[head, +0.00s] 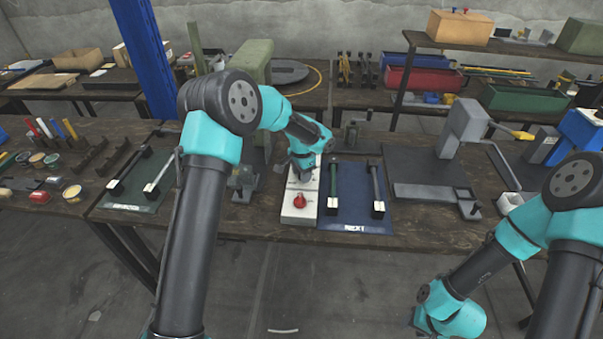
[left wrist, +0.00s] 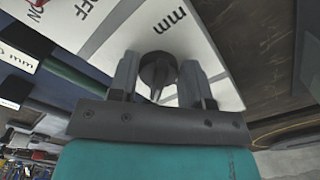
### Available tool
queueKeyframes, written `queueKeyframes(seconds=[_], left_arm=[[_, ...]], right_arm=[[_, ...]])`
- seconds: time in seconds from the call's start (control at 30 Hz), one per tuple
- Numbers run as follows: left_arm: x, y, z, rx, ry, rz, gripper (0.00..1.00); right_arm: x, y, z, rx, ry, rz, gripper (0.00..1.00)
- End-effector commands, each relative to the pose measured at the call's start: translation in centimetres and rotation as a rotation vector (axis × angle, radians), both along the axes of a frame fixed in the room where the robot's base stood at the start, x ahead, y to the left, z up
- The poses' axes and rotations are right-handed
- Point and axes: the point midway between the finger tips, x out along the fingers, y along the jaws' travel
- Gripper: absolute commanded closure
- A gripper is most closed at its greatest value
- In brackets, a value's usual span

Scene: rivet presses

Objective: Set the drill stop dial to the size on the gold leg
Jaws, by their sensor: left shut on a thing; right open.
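My left gripper (head: 302,175) reaches down over the far part of a white panel (head: 299,216) on the bench. In the left wrist view its two fingers (left wrist: 158,78) are shut on a dark pointed dial (left wrist: 157,70), one finger on each side. The panel is marked "mm" and "ON/OFF" there; the dial's scale numbers are hidden. A red knob (head: 300,200) sits at the panel's near end. A blue mat (head: 355,211) marked "NEXT" carries a dark green leg (head: 333,182) and a grey leg (head: 376,182) with white tags. I cannot pick out a gold leg. My right gripper's fingers do not show.
A dark green mat (head: 130,204) with more rods lies to the left. A grey press (head: 465,128) stands to the right on a dark plate (head: 425,166). Small pots and racks crowd the far left. Shelves with red and green bins stand behind.

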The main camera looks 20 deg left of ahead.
Motion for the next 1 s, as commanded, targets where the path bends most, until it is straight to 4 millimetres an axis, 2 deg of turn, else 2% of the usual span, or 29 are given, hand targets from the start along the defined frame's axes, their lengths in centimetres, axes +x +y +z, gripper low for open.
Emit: queueKeyframes(seconds=[0.37,0.4,0.6,0.87,1.0], left_arm=[[-0.01,0.00,0.00,0.000,0.000,0.004,0.79],[-0.01,0.00,0.00,0.000,0.000,0.004,0.52],[-0.01,0.00,0.00,0.000,0.000,0.004,0.34],[0.00,0.00,0.09,0.000,0.000,0.003,0.34],[0.04,0.00,0.85,0.000,-0.001,0.004,0.34]], right_arm=[[0.00,0.00,0.00,0.000,0.000,0.000,0.57],[0.00,0.00,0.00,0.000,0.000,0.000,0.57],[0.00,0.00,0.00,0.000,0.000,0.000,0.57],[0.00,0.00,0.00,0.000,0.000,0.000,0.57],[0.00,0.00,0.00,0.000,0.000,0.000,0.57]])
